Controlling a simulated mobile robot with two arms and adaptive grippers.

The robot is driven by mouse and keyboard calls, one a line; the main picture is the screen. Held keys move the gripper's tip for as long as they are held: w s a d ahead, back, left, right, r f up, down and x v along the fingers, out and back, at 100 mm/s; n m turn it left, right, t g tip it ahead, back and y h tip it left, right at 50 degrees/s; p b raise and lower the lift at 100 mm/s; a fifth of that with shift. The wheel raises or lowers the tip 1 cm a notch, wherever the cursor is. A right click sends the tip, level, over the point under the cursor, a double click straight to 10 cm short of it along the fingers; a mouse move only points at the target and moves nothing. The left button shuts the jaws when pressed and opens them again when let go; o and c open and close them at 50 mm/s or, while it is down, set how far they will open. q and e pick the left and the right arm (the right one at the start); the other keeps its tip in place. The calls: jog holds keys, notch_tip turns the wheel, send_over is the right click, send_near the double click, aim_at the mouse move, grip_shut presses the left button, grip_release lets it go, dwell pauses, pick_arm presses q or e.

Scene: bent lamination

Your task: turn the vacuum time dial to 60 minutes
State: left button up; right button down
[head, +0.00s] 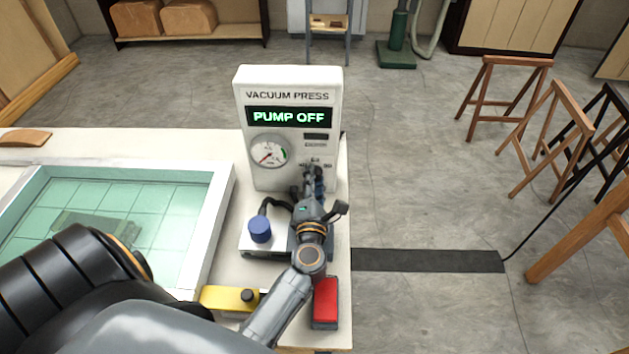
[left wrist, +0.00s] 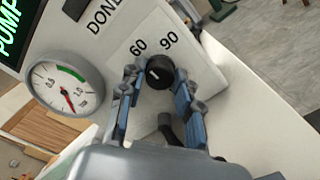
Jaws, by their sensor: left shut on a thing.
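The white vacuum press (head: 289,82) stands at the table's far right corner. Its display reads PUMP OFF. The round black time dial (left wrist: 160,72) is on its lower front panel, with the labels 60 and 90 beside it in the left wrist view. A small pale mark shows on the dial, but I cannot tell exactly which label it points to. My left gripper (left wrist: 157,73) is shut on the dial, one finger on each side; in the head view the gripper (head: 312,180) hides the dial. My right gripper is out of view.
A pressure gauge (head: 269,152) sits left of the dial. The white-framed vacuum bed (head: 217,205) is at left. The floor at right holds wooden trestles (head: 504,90).

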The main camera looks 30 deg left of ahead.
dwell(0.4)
pick_arm(q)
jog(key=o, duration=1.2)
jog(key=shift+c, duration=0.2)
jog(key=v, duration=1.2)
jog(key=shift+s, duration=0.1)
